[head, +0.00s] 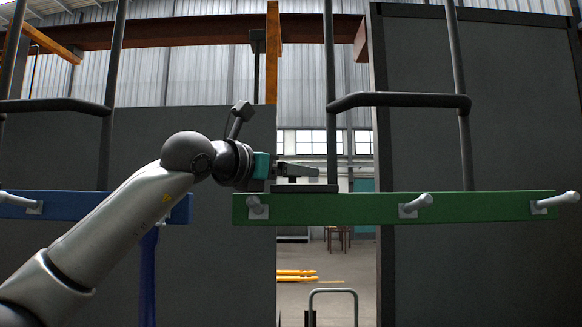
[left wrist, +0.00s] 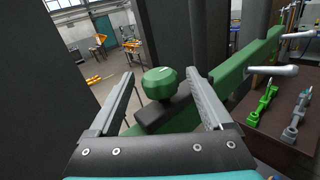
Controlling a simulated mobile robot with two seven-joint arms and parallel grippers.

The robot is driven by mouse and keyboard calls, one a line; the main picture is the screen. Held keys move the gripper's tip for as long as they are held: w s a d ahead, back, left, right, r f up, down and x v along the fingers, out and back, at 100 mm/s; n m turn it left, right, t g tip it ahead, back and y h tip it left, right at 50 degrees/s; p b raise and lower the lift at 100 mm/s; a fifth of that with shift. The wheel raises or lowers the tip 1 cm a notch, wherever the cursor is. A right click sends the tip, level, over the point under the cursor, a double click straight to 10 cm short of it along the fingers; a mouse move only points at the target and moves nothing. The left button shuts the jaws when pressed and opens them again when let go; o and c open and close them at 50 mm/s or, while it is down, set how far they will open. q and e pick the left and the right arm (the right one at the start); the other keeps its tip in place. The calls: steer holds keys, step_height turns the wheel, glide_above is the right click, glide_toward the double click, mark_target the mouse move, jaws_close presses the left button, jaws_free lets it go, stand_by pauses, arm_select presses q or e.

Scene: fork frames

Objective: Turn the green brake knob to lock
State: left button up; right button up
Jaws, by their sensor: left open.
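The green brake knob (left wrist: 160,83) shows in the left wrist view, on a dark mount (left wrist: 165,113) beside the green beam (left wrist: 235,78). It has a rounded top with a small pale mark. My left gripper (left wrist: 159,74) is open, with one finger on each side of the knob and a visible gap to each. In the head view my left gripper (head: 297,171) reaches from the left to just above the dark mount (head: 305,189) on the green beam (head: 370,207); the knob is mostly hidden there. My right gripper is not in view.
Grey handles (head: 415,205) stick out from the green beam. A dark tubular rail (head: 400,100) rises above it. A blue beam (head: 75,207) lies at the left, behind my arm. In the left wrist view a brown shelf (left wrist: 266,131) with green and grey parts is at the right.

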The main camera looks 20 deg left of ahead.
arm_select(q)
jaws_close()
stand_by(0.8)
